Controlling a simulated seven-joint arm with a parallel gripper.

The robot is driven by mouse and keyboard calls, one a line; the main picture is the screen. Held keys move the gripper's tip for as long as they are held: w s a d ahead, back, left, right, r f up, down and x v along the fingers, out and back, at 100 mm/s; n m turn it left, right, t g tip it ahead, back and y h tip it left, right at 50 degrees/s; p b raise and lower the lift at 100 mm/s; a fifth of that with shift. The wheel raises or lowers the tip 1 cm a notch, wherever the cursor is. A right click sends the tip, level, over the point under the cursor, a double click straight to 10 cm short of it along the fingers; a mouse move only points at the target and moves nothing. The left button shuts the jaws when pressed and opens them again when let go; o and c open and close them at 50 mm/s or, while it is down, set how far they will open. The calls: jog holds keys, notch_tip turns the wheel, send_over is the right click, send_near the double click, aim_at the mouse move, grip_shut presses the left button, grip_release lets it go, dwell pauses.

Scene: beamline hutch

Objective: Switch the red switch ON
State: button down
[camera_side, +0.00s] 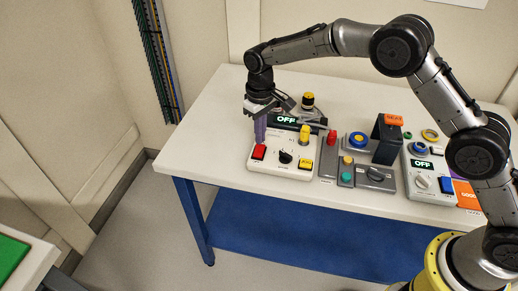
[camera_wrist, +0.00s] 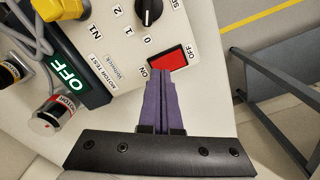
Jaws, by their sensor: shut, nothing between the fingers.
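The red switch (camera_side: 259,152) is a rocker at the left front of a white control box (camera_side: 285,168). In the wrist view the red switch (camera_wrist: 170,58) has OFF printed at its right end and ON at its left end. My gripper (camera_side: 260,138) points down just above the switch in the side view. Its purple fingers are shut with nothing between them. In the wrist view the fingertips of my gripper (camera_wrist: 161,72) lie beside the near edge of the switch, toward the ON label. I cannot tell whether they touch it.
A display reading OFF (camera_side: 287,119) stands behind the box, marked MOTOR TEST. Other panels (camera_side: 375,178) fill the white table (camera_side: 205,125) rightward. Its left end is clear.

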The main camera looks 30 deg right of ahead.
aim_at(261, 146)
jog(key=shift+f, duration=1)
dwell(0.4)
jog(key=shift+r, duration=3.6)
